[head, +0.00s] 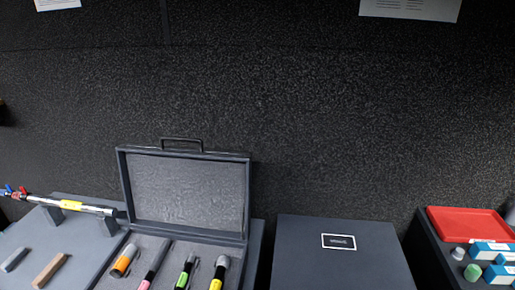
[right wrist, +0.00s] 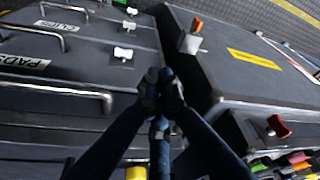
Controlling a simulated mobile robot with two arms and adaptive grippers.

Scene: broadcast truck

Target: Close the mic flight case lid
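The mic flight case stands open in the head view, its grey-lined lid (head: 187,190) raised upright at the back with a handle on top. Several microphones with orange, pink, green and yellow bands lie in its base (head: 140,245), which the lower picture edge cuts off. My right gripper (right wrist: 160,78) shows only in the right wrist view. Its dark fingertips are together with nothing visible between them, in front of drawer fronts and away from the lid. My left gripper is in neither view.
A closed dark case (head: 340,262) with a small label stands right of the mic case. A red tray (head: 468,225) and small boxes sit at far right. A metal tube (head: 85,207) rests on supports at left. Drawers (right wrist: 75,65) with bar handles show in the wrist view.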

